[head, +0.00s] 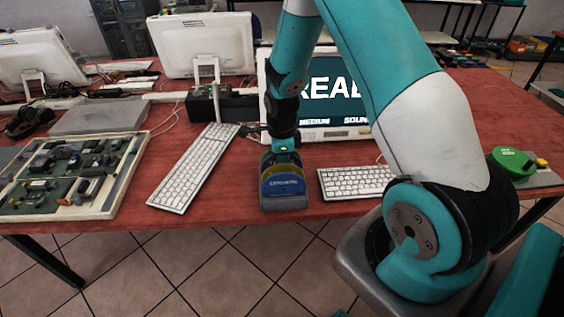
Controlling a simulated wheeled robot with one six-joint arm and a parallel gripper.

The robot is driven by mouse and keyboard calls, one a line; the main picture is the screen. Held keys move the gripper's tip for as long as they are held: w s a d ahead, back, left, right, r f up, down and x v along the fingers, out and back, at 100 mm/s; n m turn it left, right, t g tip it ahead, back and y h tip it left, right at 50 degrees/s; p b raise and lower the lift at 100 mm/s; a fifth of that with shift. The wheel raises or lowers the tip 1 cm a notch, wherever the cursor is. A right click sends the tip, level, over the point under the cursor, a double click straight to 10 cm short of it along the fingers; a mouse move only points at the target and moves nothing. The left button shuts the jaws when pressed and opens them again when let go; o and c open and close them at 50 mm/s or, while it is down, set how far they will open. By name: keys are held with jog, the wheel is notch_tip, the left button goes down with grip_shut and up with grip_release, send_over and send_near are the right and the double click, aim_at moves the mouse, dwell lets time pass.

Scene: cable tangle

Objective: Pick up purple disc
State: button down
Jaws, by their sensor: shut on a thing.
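A small dark holder (285,202) stands near the table's front edge in the head view, with several discs upright in a row. A blue disc (284,186) with lettering is in front and a yellow disc (283,172) shows behind it. The purple disc (270,161) shows only as a narrow edge behind the yellow one. My gripper (285,151) comes down from above at the back of the row. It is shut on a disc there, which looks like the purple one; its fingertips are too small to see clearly. The disc is still among the others.
A white keyboard (194,167) lies left of the holder and another (355,183) to the right. A monitor (335,90) stands behind my arm. A circuit board tray (70,175) is at the left and a green round thing (511,162) at the right.

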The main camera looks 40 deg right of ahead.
notch_tip(320, 180, up, 19)
jog(key=shift+r+b, duration=0.15)
jog(key=shift+b, duration=0.3)
